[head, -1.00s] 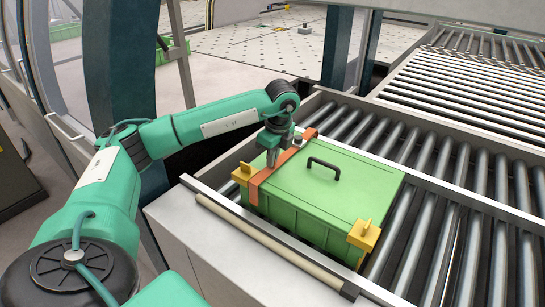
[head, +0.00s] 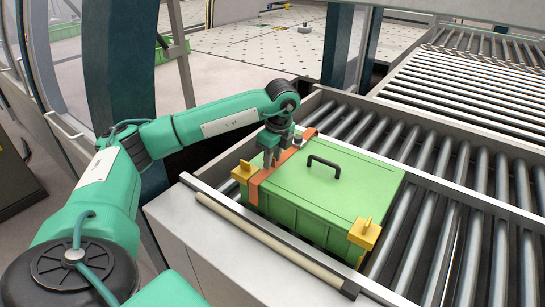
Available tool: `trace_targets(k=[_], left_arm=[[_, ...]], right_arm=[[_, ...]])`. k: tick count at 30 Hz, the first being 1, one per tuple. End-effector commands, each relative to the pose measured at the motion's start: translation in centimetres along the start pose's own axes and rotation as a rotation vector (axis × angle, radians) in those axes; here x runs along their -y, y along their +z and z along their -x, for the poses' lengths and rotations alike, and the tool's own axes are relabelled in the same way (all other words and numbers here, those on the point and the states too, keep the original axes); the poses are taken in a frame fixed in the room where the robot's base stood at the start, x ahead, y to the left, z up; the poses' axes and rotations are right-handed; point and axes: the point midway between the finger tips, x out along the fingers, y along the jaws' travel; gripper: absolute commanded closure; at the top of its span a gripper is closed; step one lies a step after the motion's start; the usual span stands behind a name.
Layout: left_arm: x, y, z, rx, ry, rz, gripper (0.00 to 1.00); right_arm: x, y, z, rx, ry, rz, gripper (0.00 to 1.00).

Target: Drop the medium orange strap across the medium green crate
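The green crate (head: 335,190) sits on the roller conveyor with its lid on, a black handle on top and yellow clips at two corners. The orange strap (head: 257,181) lies across the left end of the lid, and its near end hangs down over the front edge. My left gripper (head: 271,162) is just above the strap, pointing down, with its fingers apart. The gripper hides part of the strap's middle. My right gripper is not in view.
Bare rollers (head: 440,160) run to the right of and behind the crate. A metal rail (head: 270,235) runs along the conveyor's near edge. A dark blue post (head: 335,50) stands behind the crate. Another green crate (head: 172,48) is in the far left background.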

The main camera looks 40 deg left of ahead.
Motion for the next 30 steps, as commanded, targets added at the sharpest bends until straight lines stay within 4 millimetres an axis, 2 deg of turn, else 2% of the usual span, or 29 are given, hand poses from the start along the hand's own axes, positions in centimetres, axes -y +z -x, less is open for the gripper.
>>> trace_targets(k=[5,8,14,18,30], left_arm=[[0.0,0.0,0.2,0.000,-0.001,0.000,0.70],[0.1,-0.1,1.1,-0.001,-0.003,0.000,0.70],[0.1,-0.1,5.1,-0.002,-0.006,0.000,0.70],[0.1,0.0,7.8,0.000,-0.004,0.000,0.70],[0.1,0.0,12.6,0.000,-0.002,0.000,0.70]], right_arm=[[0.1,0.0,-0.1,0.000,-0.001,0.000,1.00],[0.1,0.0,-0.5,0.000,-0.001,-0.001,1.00],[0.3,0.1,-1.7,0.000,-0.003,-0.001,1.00],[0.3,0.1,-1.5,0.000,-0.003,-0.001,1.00],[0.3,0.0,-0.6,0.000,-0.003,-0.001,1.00]])
